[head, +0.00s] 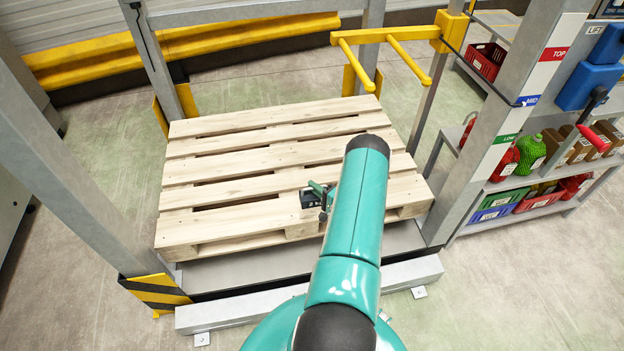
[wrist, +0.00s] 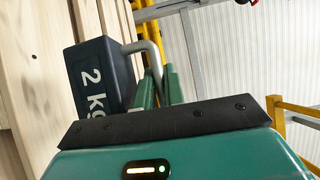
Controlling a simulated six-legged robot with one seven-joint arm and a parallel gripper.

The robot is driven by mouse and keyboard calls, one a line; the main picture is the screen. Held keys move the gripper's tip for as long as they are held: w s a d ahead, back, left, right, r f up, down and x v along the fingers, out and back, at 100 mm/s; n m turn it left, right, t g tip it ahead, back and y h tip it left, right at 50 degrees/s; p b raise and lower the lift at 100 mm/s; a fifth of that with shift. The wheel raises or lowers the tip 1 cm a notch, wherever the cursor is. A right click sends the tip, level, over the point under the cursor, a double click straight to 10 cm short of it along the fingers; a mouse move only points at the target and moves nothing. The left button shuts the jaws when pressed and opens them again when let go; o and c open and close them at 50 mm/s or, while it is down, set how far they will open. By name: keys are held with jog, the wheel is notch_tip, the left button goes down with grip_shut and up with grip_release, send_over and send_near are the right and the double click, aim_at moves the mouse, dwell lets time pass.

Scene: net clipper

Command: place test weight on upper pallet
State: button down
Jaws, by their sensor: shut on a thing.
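The test weight is a dark block marked "2 kg" with a grey handle. It shows small in the head view (head: 309,199) over the pallet's front right part, and large in the wrist view (wrist: 92,72). My gripper (head: 322,192) is shut on the handle; its green fingers (wrist: 160,88) show at the handle in the wrist view. The light wooden pallet (head: 235,165) lies on a grey platform inside a metal frame. It is the only pallet in view. The weight's base is right by the boards; I cannot tell whether it touches them.
Metal posts (head: 75,170) stand around the pallet. A yellow two-pronged bar (head: 385,38) juts over its back right. Shelves with coloured bins (head: 500,205) stand at the right. A post bears TOP, MID and LOW labels (head: 553,54). Most of the pallet top is bare.

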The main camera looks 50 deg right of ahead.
jog(key=shift+w+a+f, duration=0.5)
jog(key=shift+w+f, duration=1.35)
jog(key=shift+f, duration=0.05)
jog(key=shift+w+a+f, duration=0.5)
jog(key=shift+w+f, duration=1.3)
jog(key=shift+f, duration=0.05)
jog(key=shift+w+a+f, duration=0.5)
jog(key=shift+w+f, duration=1.35)
jog(key=shift+f, duration=0.05)
jog(key=shift+f, duration=0.15)
jog(key=c, duration=1.8)
grip_release()
jog(key=shift+s+a+f, duration=0.1)
jog(key=shift+s+f, duration=0.05)
jog(key=shift+f, duration=0.05)
jog(key=o, duration=0.3)
jog(key=shift+r, duration=0.1)
